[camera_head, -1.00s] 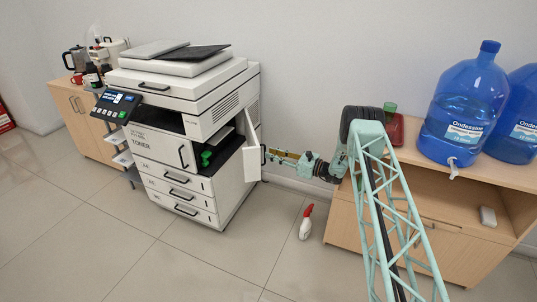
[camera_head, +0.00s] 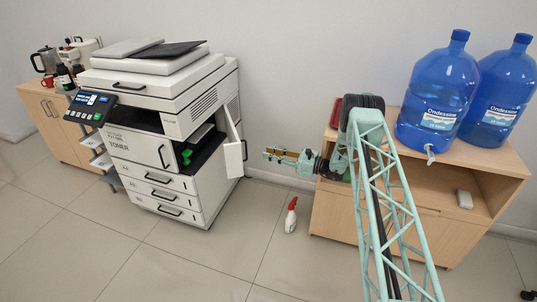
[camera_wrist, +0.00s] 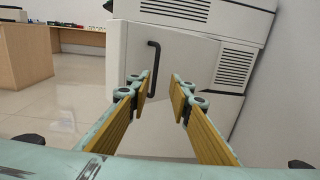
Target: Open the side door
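The white printer (camera_head: 140,165) stands against the wall. Its side door (camera_head: 233,158) is swung open at an angle, showing a dark bay with green parts (camera_head: 186,156) in the head view. The door's dark handle (camera_head: 244,150) is on its outer edge. My gripper (camera_head: 268,153) is to the right of the handle with a small gap between them. In the wrist view, the door face (camera_wrist: 182,60) fills the upper middle and its black handle (camera_wrist: 153,70) shows beyond and between my fingers. My gripper (camera_wrist: 162,84) is open and empty.
A wooden cabinet (camera_head: 322,215) stands at right, with blue water jugs (camera_head: 440,105) on top. A white spray bottle with a red top (camera_head: 291,215) stands on the floor between printer and cabinet. The floor (camera_head: 200,262) in front is clear.

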